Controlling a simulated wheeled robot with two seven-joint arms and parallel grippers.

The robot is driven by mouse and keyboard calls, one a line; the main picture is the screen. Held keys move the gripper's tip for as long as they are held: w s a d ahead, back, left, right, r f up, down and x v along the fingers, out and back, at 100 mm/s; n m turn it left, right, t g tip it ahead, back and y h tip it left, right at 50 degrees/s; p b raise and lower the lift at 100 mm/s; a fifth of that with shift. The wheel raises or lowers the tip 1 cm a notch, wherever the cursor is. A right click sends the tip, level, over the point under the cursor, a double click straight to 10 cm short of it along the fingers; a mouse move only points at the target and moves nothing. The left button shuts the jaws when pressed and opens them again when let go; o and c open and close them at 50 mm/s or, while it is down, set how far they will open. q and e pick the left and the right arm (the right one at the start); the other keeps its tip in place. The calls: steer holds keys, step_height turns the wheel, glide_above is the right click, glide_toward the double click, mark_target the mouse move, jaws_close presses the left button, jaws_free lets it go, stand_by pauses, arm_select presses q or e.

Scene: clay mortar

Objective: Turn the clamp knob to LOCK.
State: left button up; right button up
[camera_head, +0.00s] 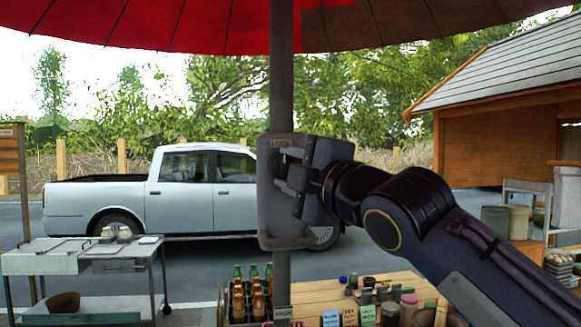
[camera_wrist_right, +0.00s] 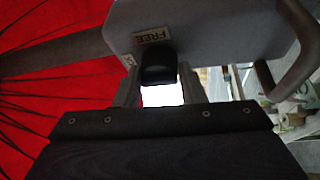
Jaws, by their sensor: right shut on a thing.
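The grey clamp housing (camera_head: 268,205) is fixed on the dark umbrella pole (camera_head: 281,80) in the middle of the head view; it also shows at the top of the right wrist view (camera_wrist_right: 205,28). A small label on its upper part is too small to read surely. My left gripper is out of view.
A wooden table (camera_head: 330,297) with bottles and jars stands below the clamp. A metal cart (camera_head: 40,262) is at left, a white pickup truck (camera_head: 200,195) behind. The red umbrella canopy (camera_head: 180,25) hangs overhead. A wooden hut (camera_head: 490,140) stands at right.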

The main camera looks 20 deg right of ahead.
stand_by(0.4)
steer(key=o, duration=1)
steer(key=shift+s+d+f+b, duration=0.2)
steer(key=shift+s+b, duration=0.25)
steer(key=shift+s, duration=0.85)
steer(key=shift+s+d+f+b, duration=0.15)
steer(key=shift+s+b, duration=0.35)
steer(key=shift+s, duration=0.75)
steer(key=shift+s+d+f+b, duration=0.15)
steer(key=shift+s+b, duration=0.3)
steer(key=shift+s, duration=0.85)
